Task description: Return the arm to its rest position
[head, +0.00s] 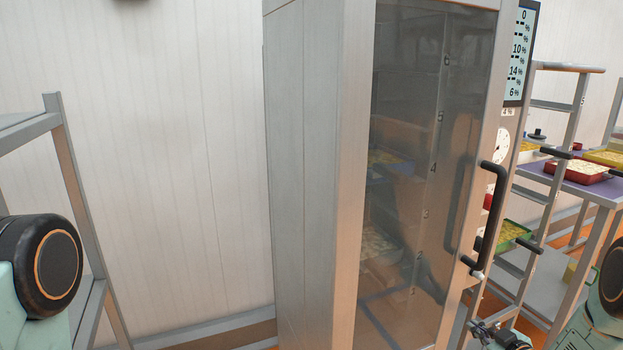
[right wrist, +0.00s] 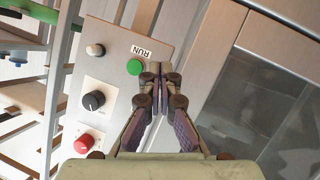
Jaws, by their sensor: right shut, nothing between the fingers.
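My right gripper (head: 500,336) shows small at the bottom edge of the head view, in front of the tall metal cabinet (head: 312,180) near its right side. In the right wrist view my right gripper (right wrist: 157,72) is shut with its fingertips together and nothing between them. Its tips appear close to a green button (right wrist: 134,67) under a RUN label on a control panel (right wrist: 112,85); I cannot tell whether they touch it. A joint of my left arm shows at the left edge of the head view, but the left gripper is out of view.
The cabinet's glass door (head: 420,170) is closed, with a black handle (head: 490,215). A metal rack (head: 65,150) stands at left. At right, shelves hold a red tray (head: 578,173) and a green tray (head: 508,233). The panel also has a black knob (right wrist: 94,100) and a red button (right wrist: 84,144).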

